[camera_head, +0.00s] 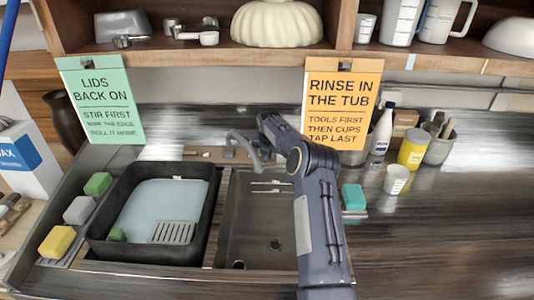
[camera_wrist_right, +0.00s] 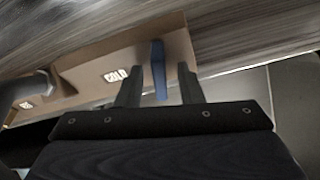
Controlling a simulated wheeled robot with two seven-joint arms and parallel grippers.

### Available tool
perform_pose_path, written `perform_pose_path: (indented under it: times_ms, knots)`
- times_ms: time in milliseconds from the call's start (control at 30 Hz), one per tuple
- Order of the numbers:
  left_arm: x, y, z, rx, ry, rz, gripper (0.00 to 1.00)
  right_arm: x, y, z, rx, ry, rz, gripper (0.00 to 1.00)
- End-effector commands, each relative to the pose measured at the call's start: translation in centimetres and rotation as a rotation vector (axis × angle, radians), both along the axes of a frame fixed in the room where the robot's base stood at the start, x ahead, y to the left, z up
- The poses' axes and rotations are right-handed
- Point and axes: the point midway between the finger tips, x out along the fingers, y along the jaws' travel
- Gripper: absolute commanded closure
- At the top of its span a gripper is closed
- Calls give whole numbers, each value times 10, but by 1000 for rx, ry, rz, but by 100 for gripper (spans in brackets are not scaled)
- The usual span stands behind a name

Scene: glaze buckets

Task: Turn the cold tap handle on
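The cold tap handle, a slim blue lever (camera_wrist_right: 158,70), stands up from a tan tap ledge (camera_wrist_right: 80,68) beside a COLD label (camera_wrist_right: 116,75) in the right wrist view. My right gripper (camera_wrist_right: 160,68) is open, with one finger on each side of the lever and visible gaps between. In the head view my right arm (camera_head: 318,210) reaches over the sink to the tap area and hides its gripper and most of the cold handle. The grey curved spout (camera_head: 243,145) shows left of the arm. My left gripper is out of view.
The dark sink basin (camera_head: 245,215) lies below the spout, with a black tub (camera_head: 100,240) to its left. Sponges stand further left. A teal block (camera_head: 353,197), white cup (camera_head: 396,179) and yellow can (camera_head: 413,150) stand right of my arm. A shelf overhangs the back.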

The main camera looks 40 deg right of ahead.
Motion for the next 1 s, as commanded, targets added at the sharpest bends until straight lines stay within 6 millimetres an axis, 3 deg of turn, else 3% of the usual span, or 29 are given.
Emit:
perform_pose_path:
  times_ms: [267,667,1000]
  knots:
    - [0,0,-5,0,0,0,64,-4,3,11,-1,-3,0,66]
    - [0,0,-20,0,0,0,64,-25,17,65,-1,-2,0,66]
    - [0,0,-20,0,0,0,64,-28,18,71,1,1,0,66]
